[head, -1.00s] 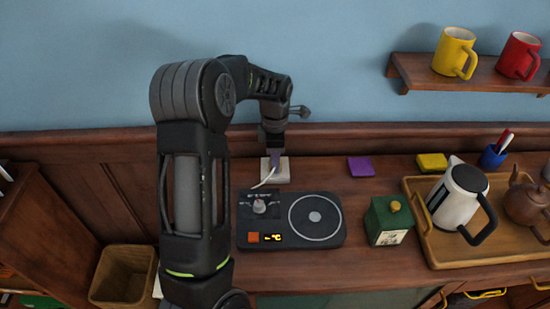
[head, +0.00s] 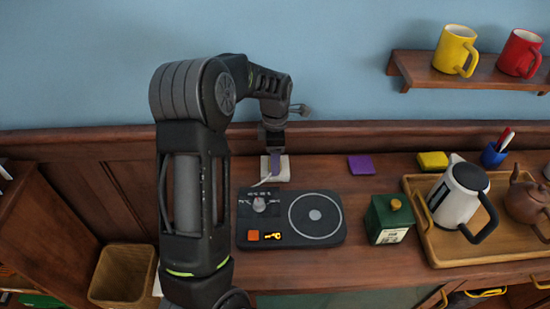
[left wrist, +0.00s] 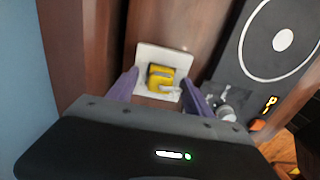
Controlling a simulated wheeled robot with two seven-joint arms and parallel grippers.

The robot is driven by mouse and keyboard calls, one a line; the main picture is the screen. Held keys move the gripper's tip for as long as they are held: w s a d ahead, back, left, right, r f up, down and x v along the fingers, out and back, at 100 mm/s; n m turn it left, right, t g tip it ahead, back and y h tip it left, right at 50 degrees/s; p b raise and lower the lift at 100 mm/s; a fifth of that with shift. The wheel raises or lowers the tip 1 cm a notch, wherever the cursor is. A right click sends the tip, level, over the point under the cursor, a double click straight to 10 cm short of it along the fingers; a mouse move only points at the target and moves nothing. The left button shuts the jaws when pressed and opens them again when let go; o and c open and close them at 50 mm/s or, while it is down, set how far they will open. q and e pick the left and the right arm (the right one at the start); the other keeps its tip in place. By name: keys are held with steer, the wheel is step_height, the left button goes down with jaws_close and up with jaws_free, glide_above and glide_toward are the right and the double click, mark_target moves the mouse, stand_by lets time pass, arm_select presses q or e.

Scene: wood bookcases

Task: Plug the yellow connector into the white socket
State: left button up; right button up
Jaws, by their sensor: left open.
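The yellow connector (left wrist: 160,77) shows in the left wrist view against the middle of the white socket (left wrist: 176,56). Whether it is fully seated, I cannot tell. In the head view the white socket (head: 284,170) lies at the back of the counter, and the connector is hidden behind my gripper. My left gripper (head: 275,168) is at the socket; in the wrist view its two purple fingers (left wrist: 159,82) are apart, one on each side of the connector. A pale cable (head: 263,182) runs from there toward the hotplate. My right gripper is not in view.
A black hotplate (head: 290,236) with a knob stands just in front of the socket. A green canister (head: 386,222) and a tray (head: 448,256) with a kettle (head: 458,200) are to the right. A purple pad (head: 361,166) lies near the wall.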

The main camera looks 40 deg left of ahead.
arm_select(q)
step_height(320, 180, up, 8)
steer(key=shift+f+b, duration=0.25)
steer(key=shift+b, duration=0.2)
steer(key=shift+f, duration=0.1)
stand_by(0.3)
